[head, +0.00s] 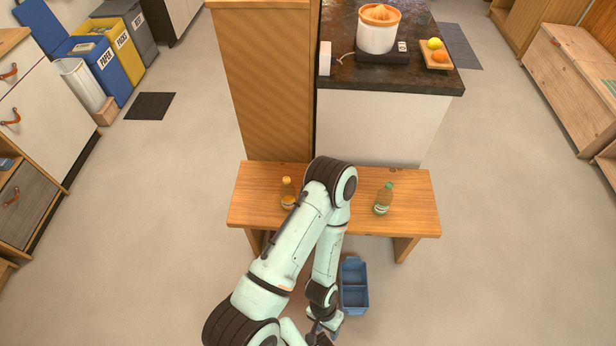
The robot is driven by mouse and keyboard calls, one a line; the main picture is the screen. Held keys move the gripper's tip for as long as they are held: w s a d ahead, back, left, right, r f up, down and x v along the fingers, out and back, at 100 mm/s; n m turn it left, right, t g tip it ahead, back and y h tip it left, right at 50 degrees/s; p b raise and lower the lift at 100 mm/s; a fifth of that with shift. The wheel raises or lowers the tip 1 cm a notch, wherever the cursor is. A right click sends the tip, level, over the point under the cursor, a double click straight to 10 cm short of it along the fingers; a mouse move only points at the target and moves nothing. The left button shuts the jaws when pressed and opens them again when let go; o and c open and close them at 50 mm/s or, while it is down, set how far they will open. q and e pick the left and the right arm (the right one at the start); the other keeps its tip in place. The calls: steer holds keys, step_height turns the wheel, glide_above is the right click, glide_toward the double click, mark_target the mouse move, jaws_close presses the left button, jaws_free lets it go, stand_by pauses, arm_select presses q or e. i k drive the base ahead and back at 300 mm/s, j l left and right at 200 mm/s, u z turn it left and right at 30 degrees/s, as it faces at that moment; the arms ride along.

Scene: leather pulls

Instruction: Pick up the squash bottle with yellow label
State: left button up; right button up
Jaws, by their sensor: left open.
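A small amber bottle (287,193) with an orange-yellow cap stands upright on the left part of the wooden bench (255,212). It has a yellowish label, too small to read, and my left arm passes close to its right side. My left gripper (325,337) is open at the bottom edge of the head view, partly cut off, low in front of the bench and well away from both bottles. My right gripper is out of view.
A blue two-compartment crate (355,286) sits on the floor in front of the bench, close beside my left forearm. A counter (345,70) with a juicer (378,30) and a fruit board (436,57) stands behind.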

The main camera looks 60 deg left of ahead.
mark_target(287, 191)
steer(key=u, duration=2.15)
steer(key=i+j+z, duration=0.1)
steer(key=j, duration=0.25)
steer(key=i+j+z, duration=0.1)
steer(key=j, duration=0.25)
steer(key=i+j+z, duration=0.1)
steer(key=j, duration=0.3)
steer(key=i+j+z, duration=0.1)
steer(key=j, duration=0.3)
steer(key=i+j, duration=0.25)
steer(key=i+j+z, duration=0.15)
steer(key=j, duration=0.25)
steer(key=i+j, duration=0.3)
